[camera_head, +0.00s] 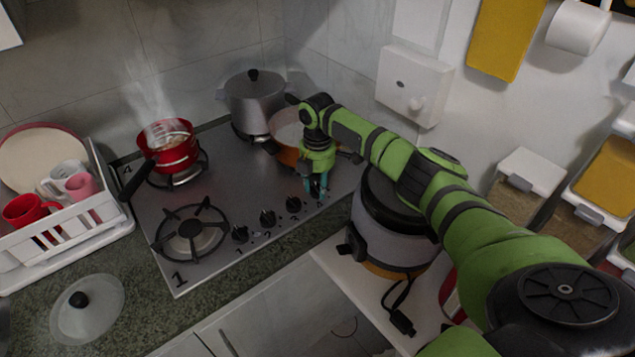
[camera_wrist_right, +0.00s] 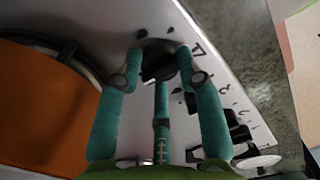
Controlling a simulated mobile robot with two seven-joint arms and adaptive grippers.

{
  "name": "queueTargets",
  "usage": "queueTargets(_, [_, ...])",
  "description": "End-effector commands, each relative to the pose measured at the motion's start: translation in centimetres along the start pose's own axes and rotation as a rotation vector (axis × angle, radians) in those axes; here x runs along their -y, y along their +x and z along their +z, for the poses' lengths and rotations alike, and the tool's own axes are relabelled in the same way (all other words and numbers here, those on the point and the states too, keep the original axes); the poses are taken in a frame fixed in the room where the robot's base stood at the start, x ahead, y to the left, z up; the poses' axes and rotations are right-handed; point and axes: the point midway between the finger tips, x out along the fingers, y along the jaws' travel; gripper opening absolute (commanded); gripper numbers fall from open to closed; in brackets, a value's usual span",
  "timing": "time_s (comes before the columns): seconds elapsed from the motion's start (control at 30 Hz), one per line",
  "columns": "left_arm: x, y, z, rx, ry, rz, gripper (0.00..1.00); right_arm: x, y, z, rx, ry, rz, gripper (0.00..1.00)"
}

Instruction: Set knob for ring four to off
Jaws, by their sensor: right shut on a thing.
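The stove (camera_head: 225,170) has a row of knobs along its front edge. Three dark knobs show in the head view, the nearest to my gripper being at the row's right part (camera_head: 293,203). My right gripper (camera_head: 318,188) points down at the right end of the row. In the right wrist view its teal fingers close around a dark knob (camera_wrist_right: 158,68), beside the mark that reads as 4. The fingers partly hide this knob, so its exact setting cannot be told. Ring four, at the back left, carries a red pot (camera_head: 172,154). My left gripper is out of view.
A grey pot (camera_head: 254,100) and an orange pan (camera_head: 287,133) stand on the back right of the stove. A grey cooker (camera_head: 388,230) stands close right of my gripper. A white dish rack (camera_head: 75,220) and glass lid (camera_head: 87,308) lie at left. The front-left ring (camera_head: 190,235) is bare.

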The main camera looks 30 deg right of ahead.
Motion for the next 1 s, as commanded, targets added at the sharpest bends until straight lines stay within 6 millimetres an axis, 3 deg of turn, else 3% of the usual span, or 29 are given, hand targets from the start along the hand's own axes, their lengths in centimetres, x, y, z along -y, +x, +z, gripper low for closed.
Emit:
queueTargets(0.4, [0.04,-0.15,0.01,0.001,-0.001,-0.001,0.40,0.07,0.06,0.01,0.000,-0.188,-0.003,0.04])
queueTargets(0.93, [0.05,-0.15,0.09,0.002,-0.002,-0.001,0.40,0.07,0.08,-0.01,0.000,-0.214,-0.003,0.04])
queueTargets(0.97, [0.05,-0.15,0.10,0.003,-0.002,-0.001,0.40,0.07,0.08,-0.01,0.000,-0.214,-0.003,0.41])
queueTargets(1.0, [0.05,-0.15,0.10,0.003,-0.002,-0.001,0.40,0.07,0.08,-0.01,0.000,-0.214,-0.003,0.57])
